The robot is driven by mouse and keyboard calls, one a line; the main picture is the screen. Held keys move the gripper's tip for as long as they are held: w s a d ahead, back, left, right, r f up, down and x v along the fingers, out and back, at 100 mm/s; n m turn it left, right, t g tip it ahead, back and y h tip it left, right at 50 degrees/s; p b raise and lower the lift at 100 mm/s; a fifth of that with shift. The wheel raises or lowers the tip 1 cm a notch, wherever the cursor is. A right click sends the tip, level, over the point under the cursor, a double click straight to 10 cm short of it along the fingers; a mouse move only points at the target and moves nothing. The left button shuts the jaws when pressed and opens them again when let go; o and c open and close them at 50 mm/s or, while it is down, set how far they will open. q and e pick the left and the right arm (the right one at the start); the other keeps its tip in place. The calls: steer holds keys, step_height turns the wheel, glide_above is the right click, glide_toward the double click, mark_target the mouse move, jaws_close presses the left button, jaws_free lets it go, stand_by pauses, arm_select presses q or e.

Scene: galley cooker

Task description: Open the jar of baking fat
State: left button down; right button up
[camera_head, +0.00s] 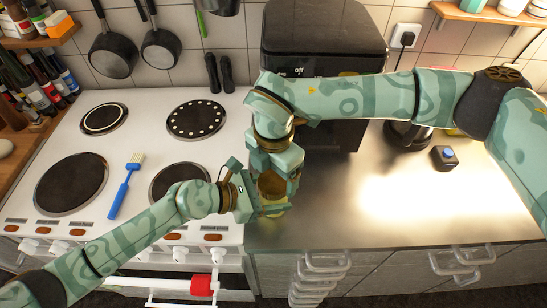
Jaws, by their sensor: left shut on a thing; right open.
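The jar of baking fat (271,187) shows as a golden, yellowish vessel at the left front of the steel worktop, beside the cooker. My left gripper (259,203) reaches it from the left and is shut on its side. My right gripper (273,168) is over the jar's top from behind, with its fingers apart. The two grippers hide much of the jar. I cannot tell from this view whether its lid is on or whether the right fingers touch it.
The white cooker (140,150) with dark hotplates is on the left, with a blue brush (124,186) on it. A black appliance (325,40) stands behind my grippers. A small dark block (445,157) is on the right of the worktop (370,205), whose front right is clear.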

steer(key=shift+f, duration=1.05)
steer(key=c, duration=1)
steer(key=n, duration=0.3)
steer(key=o, duration=1.1)
steer(key=shift+r, duration=0.15)
